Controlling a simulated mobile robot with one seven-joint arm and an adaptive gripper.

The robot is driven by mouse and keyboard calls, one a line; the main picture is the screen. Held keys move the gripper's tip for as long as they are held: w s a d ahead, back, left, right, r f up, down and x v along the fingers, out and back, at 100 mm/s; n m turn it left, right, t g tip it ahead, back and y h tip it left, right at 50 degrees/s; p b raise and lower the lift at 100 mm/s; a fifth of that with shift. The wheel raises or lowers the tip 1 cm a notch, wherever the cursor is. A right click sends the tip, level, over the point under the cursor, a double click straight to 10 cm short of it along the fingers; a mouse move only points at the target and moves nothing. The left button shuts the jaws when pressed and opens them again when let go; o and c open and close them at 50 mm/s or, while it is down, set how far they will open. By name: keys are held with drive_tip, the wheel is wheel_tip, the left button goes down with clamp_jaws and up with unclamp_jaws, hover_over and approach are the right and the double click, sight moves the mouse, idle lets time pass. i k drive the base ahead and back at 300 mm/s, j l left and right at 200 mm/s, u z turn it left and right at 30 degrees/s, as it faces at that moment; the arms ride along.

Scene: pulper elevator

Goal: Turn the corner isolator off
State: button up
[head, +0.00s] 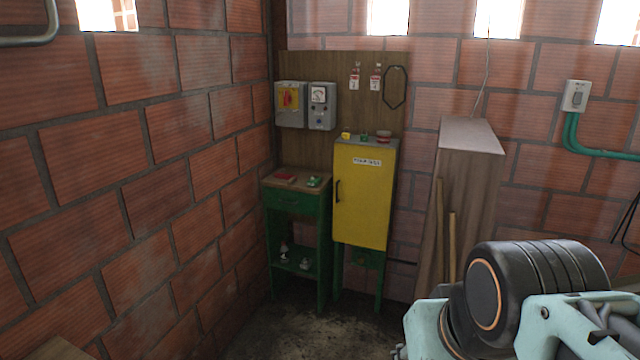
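A grey box with a yellow panel and a red handle or mark (289,97), which looks like the corner isolator, is mounted on a brown wooden board near the room corner. The position of its handle is too small to read. My arm, with a dark round joint and pale mint parts, fills the lower right, well apart from the box and nearer the camera. My gripper's fingers do not show.
A grey meter box (322,106) adjoins the isolator. Below stand a green table (291,204) and a yellow cabinet (362,195) with small items on top. A wooden casing (468,170) with leaning sticks stands right. Floor before the cabinet is clear.

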sight(287, 98)
drive_tip(key=i+u, duration=0.1)
drive_tip(key=i, duration=0.45)
drive_tip(key=i+l+u, duration=0.1)
drive_tip(key=i, duration=0.45)
drive_tip(key=i+u, duration=0.3)
drive_tip(key=i, duration=0.2)
drive_tip(key=i+u, duration=0.3)
drive_tip(key=i, duration=0.2)
drive_tip(key=i+j+z, duration=0.1)
drive_tip(key=i, duration=0.45)
drive_tip(key=i+j+z, duration=0.1)
drive_tip(key=i, duration=0.45)
drive_tip(key=j, duration=0.1)
